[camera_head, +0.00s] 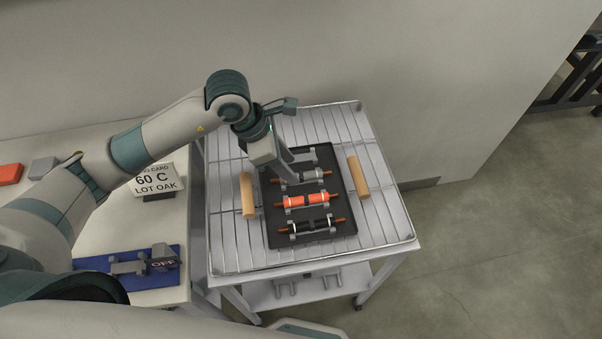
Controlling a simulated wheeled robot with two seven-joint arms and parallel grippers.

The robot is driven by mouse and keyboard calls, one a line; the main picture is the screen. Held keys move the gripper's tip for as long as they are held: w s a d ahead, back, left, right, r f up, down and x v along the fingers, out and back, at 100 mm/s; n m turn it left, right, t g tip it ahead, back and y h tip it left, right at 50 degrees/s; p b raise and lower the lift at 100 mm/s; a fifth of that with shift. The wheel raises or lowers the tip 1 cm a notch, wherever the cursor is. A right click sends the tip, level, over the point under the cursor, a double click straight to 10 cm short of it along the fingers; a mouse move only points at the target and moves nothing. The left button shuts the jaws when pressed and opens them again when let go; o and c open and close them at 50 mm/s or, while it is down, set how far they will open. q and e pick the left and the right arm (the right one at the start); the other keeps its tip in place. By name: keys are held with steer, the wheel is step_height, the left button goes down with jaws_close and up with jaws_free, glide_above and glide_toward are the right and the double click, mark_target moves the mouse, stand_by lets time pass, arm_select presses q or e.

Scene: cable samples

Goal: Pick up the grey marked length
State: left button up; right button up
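The grey marked length (314,175) has copper-coloured ends and lies across grey supports on a black tray (343,238). Its left part is partly hidden by my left gripper (289,179). My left gripper points down at that left part from above. I cannot tell whether its fingers are open or shut, or whether they touch the length. A red-orange length (306,201) and a black length (312,225) lie in their own supports nearer on the same tray. My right gripper is not in view.
The tray sits on a wire-rack cart (390,215) between two wooden bars (248,195) (358,176). On the left bench are a "60 C LOT OAK" card (158,182), a blue base (100,264) with a switch marked OFF, and a red block (10,174). Floor at the right is clear.

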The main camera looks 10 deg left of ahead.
mark_target(299, 174)
arm_select(q)
steer(key=x, duration=0.1)
steer(key=p+x, duration=0.1)
steer(key=x, duration=0.1)
steer(key=shift+w+d+r, duration=0.1)
steer(key=shift+d, duration=0.15)
steer(key=shift+w+d+f+p, duration=0.15)
steer(key=shift+f+p, duration=0.15)
steer(key=shift+f, duration=0.2)
jaws_close()
